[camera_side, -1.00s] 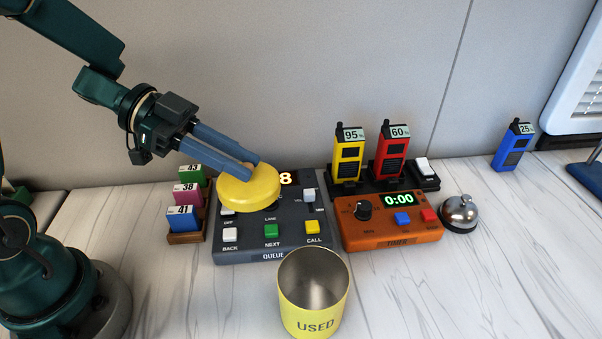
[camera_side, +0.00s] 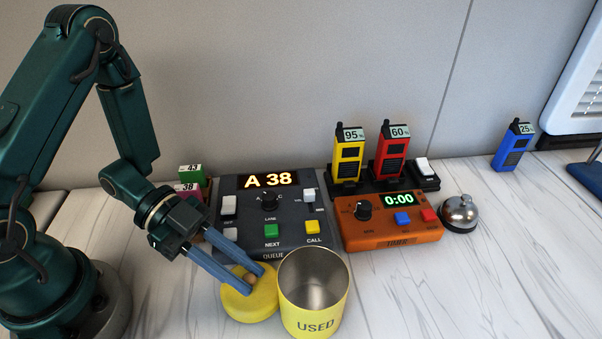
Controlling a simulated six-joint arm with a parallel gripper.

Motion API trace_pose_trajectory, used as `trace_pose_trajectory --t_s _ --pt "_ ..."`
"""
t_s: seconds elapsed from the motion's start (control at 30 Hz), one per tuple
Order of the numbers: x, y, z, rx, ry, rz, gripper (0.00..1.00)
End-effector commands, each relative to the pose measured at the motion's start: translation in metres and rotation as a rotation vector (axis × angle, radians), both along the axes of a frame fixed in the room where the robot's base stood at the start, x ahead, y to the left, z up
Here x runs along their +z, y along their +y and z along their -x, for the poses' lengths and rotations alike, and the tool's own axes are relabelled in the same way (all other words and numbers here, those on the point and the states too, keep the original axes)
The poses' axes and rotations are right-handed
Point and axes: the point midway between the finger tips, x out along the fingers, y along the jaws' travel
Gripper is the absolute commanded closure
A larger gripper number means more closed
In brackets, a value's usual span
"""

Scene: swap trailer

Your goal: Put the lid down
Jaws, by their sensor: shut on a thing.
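The yellow round lid (camera_side: 248,306) is low at the table, just left of the yellow cup. My gripper (camera_side: 252,278) is shut on the knob on top of the lid, its two blue fingers reaching down from the upper left. I cannot tell whether the lid's underside touches the table. The yellow cup marked USED (camera_side: 312,300) stands upright and uncovered, its grey inside visible. The lid's right edge is very close to the cup's wall or touching it.
The QUEUE panel (camera_side: 225,243) lies behind the lid and reads A 38. The orange timer (camera_side: 390,228), a silver bell (camera_side: 460,213) and yellow (camera_side: 349,155) and red (camera_side: 391,155) handsets stand to the right. Ticket cards (camera_side: 191,172) are behind my arm. The front right table is clear.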

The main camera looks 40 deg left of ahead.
Motion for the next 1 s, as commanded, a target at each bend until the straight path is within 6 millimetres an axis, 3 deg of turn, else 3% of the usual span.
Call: trace_pose_trajectory --t_s 0.23,0.67,0.7,0.73,1.0 --pt "-0.015 0.000 0.000 0.001 0.002 0.000 1.00" --pt "-0.019 0.000 0.000 0.000 0.000 0.000 1.00" --pt "-0.019 0.000 0.000 0.000 -0.002 0.000 0.60" --pt "-0.018 0.000 0.000 0.000 -0.002 0.000 0.49" --pt "-0.018 0.000 0.000 0.000 -0.001 0.000 0.45"
